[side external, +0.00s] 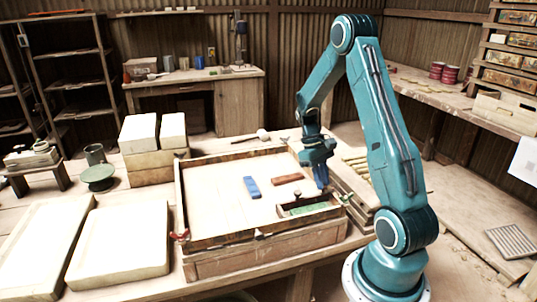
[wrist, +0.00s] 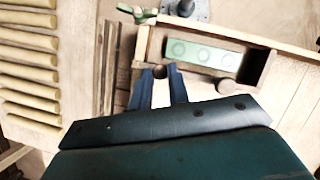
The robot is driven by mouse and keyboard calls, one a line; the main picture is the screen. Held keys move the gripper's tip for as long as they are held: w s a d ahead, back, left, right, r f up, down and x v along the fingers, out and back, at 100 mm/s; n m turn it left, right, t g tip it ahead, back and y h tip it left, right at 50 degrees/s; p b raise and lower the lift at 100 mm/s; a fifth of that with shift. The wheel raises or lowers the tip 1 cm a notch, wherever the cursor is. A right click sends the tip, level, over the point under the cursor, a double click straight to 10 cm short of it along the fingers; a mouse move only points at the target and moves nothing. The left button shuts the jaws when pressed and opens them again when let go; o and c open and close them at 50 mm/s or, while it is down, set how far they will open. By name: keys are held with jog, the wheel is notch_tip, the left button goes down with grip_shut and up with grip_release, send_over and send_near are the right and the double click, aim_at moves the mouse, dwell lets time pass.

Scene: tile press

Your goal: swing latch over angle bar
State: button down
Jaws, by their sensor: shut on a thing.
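My gripper (side external: 321,178) has blue fingers and reaches down over the near right corner of the large wooden frame (side external: 212,241). In the wrist view my gripper (wrist: 160,84) is at one corner of a small wooden box. A small brown round knob (wrist: 160,72) sits between its fingertips; the rest of that part is hidden. The box holds a green strip with round marks (wrist: 204,53), and the green strip also shows in the side view (side external: 308,208). Another round knob (wrist: 228,86) stands on the box's edge. I cannot clearly make out the latch or the angle bar.
A blue block (side external: 252,187) and a reddish-brown bar (side external: 287,179) lie inside the frame. A green clamp-like part (wrist: 140,14) is by the box's far corner. Pale slabs (side external: 120,240) lie left; a mallet (side external: 250,137) lies behind. The frame's left interior is clear.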

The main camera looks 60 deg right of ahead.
jog(key=c, duration=1.3)
grip_release()
jog(key=shift+c, duration=0.2)
jog(key=shift+r, duration=0.15)
jog(key=v, duration=1.3)
jog(key=shift+r, duration=0.25)
jog(key=shift+w, duration=0.15)
